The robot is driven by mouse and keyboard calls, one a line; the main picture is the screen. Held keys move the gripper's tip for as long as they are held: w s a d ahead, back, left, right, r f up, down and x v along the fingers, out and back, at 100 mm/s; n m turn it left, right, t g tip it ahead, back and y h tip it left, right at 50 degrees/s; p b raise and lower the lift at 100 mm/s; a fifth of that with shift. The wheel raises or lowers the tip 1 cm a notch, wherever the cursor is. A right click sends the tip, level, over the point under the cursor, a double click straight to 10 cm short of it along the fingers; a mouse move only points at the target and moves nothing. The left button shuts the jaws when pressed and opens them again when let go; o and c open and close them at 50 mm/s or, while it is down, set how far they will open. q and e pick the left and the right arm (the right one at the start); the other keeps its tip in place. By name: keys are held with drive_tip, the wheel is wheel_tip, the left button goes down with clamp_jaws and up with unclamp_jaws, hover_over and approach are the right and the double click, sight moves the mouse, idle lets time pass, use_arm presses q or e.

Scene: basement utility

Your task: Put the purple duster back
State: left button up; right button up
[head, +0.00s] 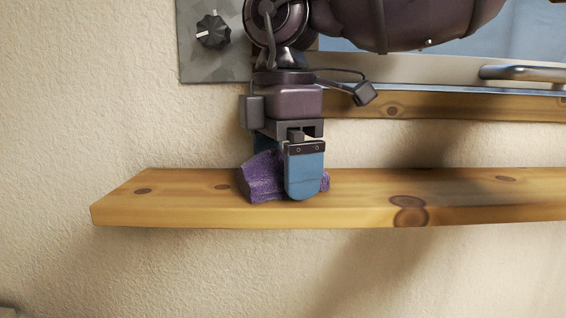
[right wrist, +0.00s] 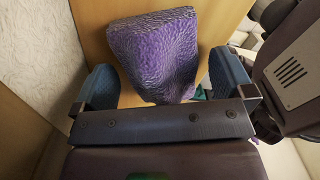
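The purple duster (head: 262,180) is a rough-textured block lying on a wooden shelf (head: 140,200), left of its middle. My right gripper (head: 286,172) points down over it. One blue finger stands in front of the duster and the other is mostly hidden behind it. In the right wrist view the duster (right wrist: 158,50) lies between two widely spread fingers of the right gripper (right wrist: 163,72). A gap shows between the duster and the right-hand finger; contact on the other side is unclear. My left gripper is not in view.
A higher wooden shelf or rail (head: 430,105) runs behind at the right, below a panel with a metal handle (head: 520,73). A grey plate with a black knob (head: 213,30) is on the wall. The shelf is bare on both sides of the duster.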

sight(283, 149)
wheel_tip(283, 149, up, 12)
drive_tip(key=shift+b, duration=0.3)
idle(0.5)
idle(0.4)
